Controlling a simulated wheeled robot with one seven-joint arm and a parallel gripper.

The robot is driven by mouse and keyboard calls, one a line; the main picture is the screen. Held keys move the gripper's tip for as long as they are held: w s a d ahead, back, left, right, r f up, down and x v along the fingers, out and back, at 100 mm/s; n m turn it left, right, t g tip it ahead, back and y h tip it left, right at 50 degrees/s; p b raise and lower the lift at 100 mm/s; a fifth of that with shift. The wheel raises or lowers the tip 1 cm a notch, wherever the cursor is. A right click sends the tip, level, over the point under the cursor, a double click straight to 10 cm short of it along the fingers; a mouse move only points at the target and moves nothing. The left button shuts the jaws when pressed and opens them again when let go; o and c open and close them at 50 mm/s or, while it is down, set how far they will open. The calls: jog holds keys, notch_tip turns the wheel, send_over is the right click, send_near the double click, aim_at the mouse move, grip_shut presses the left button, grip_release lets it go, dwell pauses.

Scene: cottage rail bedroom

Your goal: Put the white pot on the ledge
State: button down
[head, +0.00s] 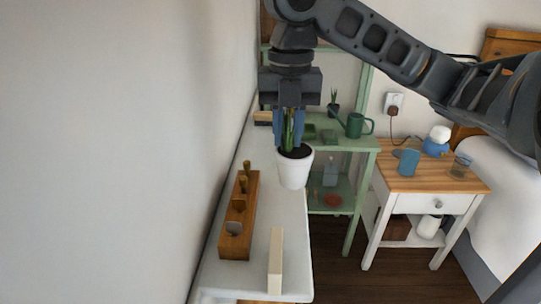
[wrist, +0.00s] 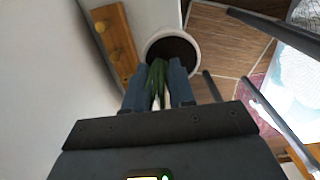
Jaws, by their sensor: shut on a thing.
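The white pot (head: 294,169) holds dark soil and a green plant (head: 289,132). My gripper (head: 289,140) points down from above, with its blue fingers shut on the plant's leaves. The pot hangs upright below the fingers, at the right edge of the white ledge (head: 262,222). I cannot tell whether its base touches the ledge. In the wrist view the pot's rim (wrist: 147,47) shows beyond the fingertips, partly over the ledge and partly over the wooden floor. The fingers and leaves hide part of the pot there.
A wooden peg rail (head: 237,240) and a cream block (head: 276,262) are on the ledge. A green shelf (head: 345,143) with a watering can (head: 355,125) stands behind. A bedside table (head: 425,177) stands right. Clear ledge lies between block and pot.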

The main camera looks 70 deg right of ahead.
jog(key=w+f, duration=0.3)
jog(key=f, duration=0.2)
jog(key=shift+a+f, duration=0.3)
jog(key=shift+f, duration=0.1)
jog(key=shift+f+b, duration=0.15)
jog(key=shift+b, duration=0.15)
jog(key=c, duration=0.9)
grip_release()
jog(key=shift+c, duration=0.2)
notch_tip(320, 180, up, 12)
jog(key=p, duration=0.1)
jog(key=shift+r, duration=0.2)
